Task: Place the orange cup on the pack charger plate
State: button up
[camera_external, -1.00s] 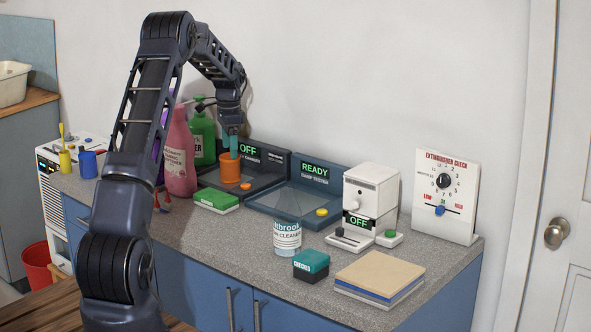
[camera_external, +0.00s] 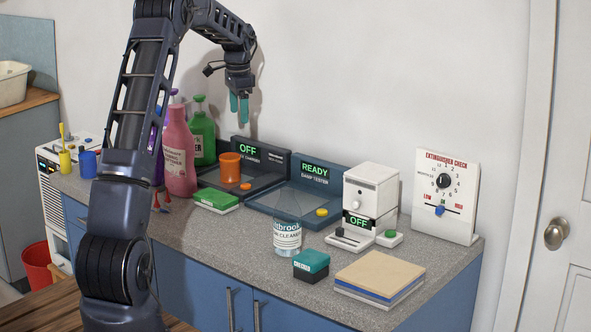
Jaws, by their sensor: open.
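The orange cup (camera_external: 230,168) stands upright on the dark plate of the pack charger (camera_external: 262,171), whose display reads OFF. A small orange knob or button sits on that plate just to the right of the cup. My gripper (camera_external: 239,108) hangs above the cup, fingers pointing down. It is open and empty, clear of the cup with a visible gap between them.
The damp tester (camera_external: 310,190) reading READY is to the right. Pink (camera_external: 179,155) and green (camera_external: 202,135) bottles stand to the left. A green box (camera_external: 215,200), a clear cleaner container (camera_external: 287,238) and a white machine (camera_external: 370,200) stand nearby.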

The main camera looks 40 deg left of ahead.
jog(key=s+d+r+n+t, duration=0.1)
jog(key=s+d+r, duration=0.7)
jog(key=s+d, duration=0.35)
jog(key=s+d+r+n+t, duration=0.1)
jog(key=s+d+r+n, duration=0.1)
jog(key=s+d+r, duration=0.9)
jog(key=s+d+f+n, duration=0.1)
jog(key=s+d, duration=0.3)
jog(key=s, duration=0.5)
jog(key=s+d+f+n+t, duration=0.1)
jog(key=s+d+f, duration=0.3)
jog(key=s, duration=0.5)
jog(key=s+d+f+t, duration=0.1)
jog(key=s+d+f, duration=0.2)
jog(key=s, duration=0.6)
jog(key=shift+d+n, duration=0.4)
jog(key=shift+d, duration=0.45)
